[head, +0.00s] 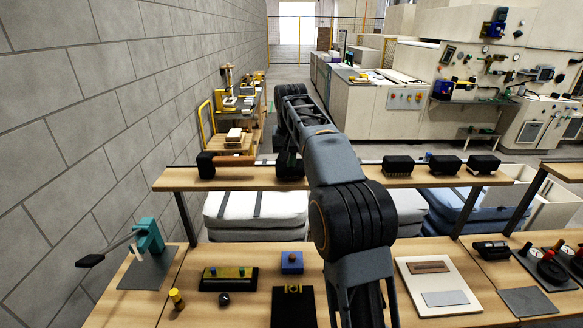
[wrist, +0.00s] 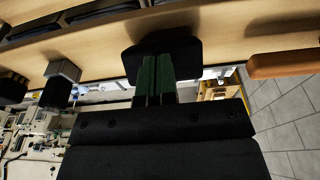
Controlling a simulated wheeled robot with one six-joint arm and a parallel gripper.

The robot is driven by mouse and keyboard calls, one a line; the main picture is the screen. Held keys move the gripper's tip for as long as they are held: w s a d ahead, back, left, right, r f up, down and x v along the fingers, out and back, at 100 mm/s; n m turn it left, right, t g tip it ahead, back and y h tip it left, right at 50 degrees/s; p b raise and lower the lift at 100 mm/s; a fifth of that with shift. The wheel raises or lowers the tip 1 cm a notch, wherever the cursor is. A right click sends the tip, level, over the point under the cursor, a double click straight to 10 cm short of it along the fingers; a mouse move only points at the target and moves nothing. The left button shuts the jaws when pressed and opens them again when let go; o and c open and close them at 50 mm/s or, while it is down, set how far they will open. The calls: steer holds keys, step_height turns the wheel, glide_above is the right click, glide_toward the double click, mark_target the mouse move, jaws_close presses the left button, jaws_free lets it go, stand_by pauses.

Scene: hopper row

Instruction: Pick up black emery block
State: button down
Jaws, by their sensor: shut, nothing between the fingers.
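A plain black block (wrist: 185,52), which looks like the emery block, rests at the edge of the wooden shelf in the wrist view. In the head view it is a dark shape (head: 290,171) on the raised shelf, below my wrist and partly hidden. My gripper (wrist: 157,62) has its green fingers closed together in front of the block, with the tips overlapping it in the picture. No gap shows between the fingers, and the block is not between them. I cannot tell whether the tips touch it. The fingers are not clear in the head view.
The raised shelf (head: 340,181) also holds a black item with an orange handle (head: 234,160) at left and several black brush-like blocks (head: 445,165) at right. The bench below carries a teal lever press (head: 150,238), a blue block (head: 291,262) and a white board (head: 440,270).

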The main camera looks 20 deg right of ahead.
steer(key=s+a+b, duration=0.4)
steer(key=s+b, duration=0.1)
steer(key=s, duration=0.7)
steer(key=shift+r, duration=0.3)
steer(key=c, duration=1.8)
jaws_free()
steer(key=shift+w, duration=0.1)
